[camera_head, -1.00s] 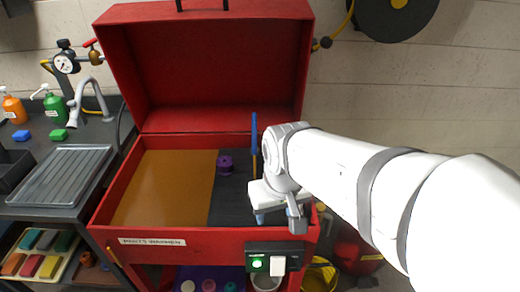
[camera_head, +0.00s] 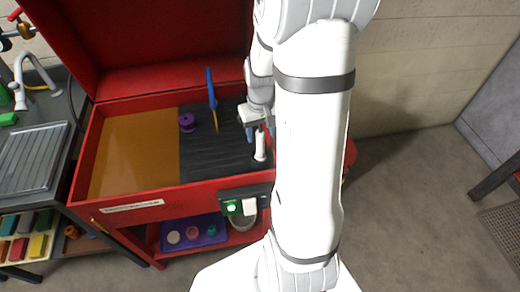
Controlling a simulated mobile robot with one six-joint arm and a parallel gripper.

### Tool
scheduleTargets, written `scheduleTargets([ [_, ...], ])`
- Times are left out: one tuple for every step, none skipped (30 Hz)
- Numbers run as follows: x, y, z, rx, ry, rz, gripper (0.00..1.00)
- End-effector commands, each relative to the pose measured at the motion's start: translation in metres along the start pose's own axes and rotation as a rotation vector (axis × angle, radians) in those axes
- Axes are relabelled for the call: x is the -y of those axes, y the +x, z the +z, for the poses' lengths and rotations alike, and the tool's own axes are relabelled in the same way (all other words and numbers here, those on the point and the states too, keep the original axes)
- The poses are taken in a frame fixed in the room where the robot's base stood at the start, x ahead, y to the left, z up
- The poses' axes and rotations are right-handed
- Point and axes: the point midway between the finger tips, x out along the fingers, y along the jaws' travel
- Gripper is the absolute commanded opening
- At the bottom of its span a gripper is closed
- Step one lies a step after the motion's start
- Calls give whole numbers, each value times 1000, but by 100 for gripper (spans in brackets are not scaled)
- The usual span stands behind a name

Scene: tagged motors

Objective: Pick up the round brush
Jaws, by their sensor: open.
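My gripper (camera_head: 260,130) is open and points down over the dark ribbed mat (camera_head: 215,160) in the right part of the red cabinet. A small white upright piece (camera_head: 260,152) shows just below and between its fingers; I cannot tell whether they touch it or whether it is the round brush. A slim tool with a blue handle and thin yellowish lower end (camera_head: 211,90) stands to the left of my gripper, apart from it. A purple spool-like piece (camera_head: 187,122) is further left on the mat.
The red cabinet (camera_head: 200,185) has raised walls and an open lid (camera_head: 150,40) behind. An orange-brown surface (camera_head: 130,150) fills its left part. A sink with a drainboard (camera_head: 38,155) stands at left. A blue tray (camera_head: 195,235) with small pieces is on the shelf below.

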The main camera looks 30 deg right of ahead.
Motion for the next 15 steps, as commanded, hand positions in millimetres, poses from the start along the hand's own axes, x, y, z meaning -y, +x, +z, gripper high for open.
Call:
scheduleTargets([
  [0,4,0,3,0,-1,51],
  [0,7,0,3,0,-1,51],
  [0,12,0,4,0,-1,51],
  [0,16,0,5,0,-1,51],
  [0,20,-1,5,-1,-1,51],
  [0,26,-1,5,-1,-1,51],
  [0,30,-1,5,-1,-1,51],
  [1,34,-1,5,-1,-1,51],
  [1,39,-2,3,-1,-1,51],
  [1,42,-2,4,-1,-1,51],
  [1,45,-2,3,-1,-1,51],
  [1,47,-2,1,-1,0,51],
  [1,49,-2,1,-1,0,51],
  [1,50,-2,1,-1,0,51],
  [1,50,-2,0,-1,0,51],
])
